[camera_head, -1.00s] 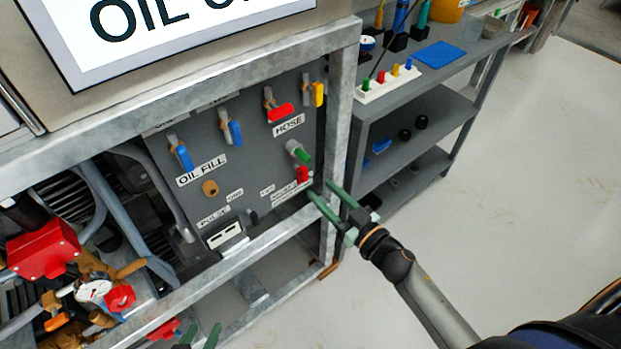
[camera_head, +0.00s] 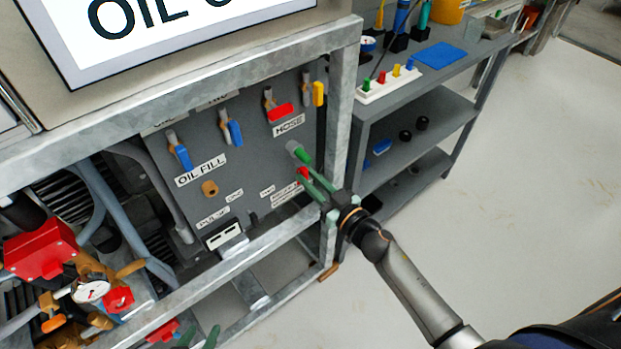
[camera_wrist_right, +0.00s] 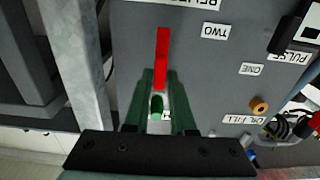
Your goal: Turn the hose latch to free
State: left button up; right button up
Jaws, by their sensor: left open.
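A HOSE label (camera_head: 289,125) is on the grey panel (camera_head: 250,165), below a red lever (camera_head: 281,112) and a yellow handle (camera_head: 318,94). Lower right on the panel are a grey knob with a green handle (camera_head: 303,154) and a small red handle (camera_head: 303,172). I cannot tell which one is the hose latch. My right gripper (camera_head: 302,172) is open at these lower handles. In the right wrist view a red bar (camera_wrist_right: 162,55) stands at its fingertips and a green piece (camera_wrist_right: 157,105) lies between the fingers; contact is unclear.
A metal frame post (camera_head: 340,110) and lower rail (camera_head: 270,240) border the panel close to my right gripper. Blue-handled valves (camera_head: 235,132) sit further left. A grey shelf (camera_head: 420,105) stands right; the floor beyond is clear.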

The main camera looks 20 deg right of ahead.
grip_shut()
jog(key=shift+n, duration=0.3)
jog(key=n, duration=0.7)
jog(key=n+b, duration=0.1)
jog(key=n, duration=0.9)
jog(key=shift+s+a+f+b, duration=0.1)
jog(key=shift+a+f+b, duration=0.15)
jog(key=shift+b, duration=0.15)
jog(key=shift+n, duration=0.3)
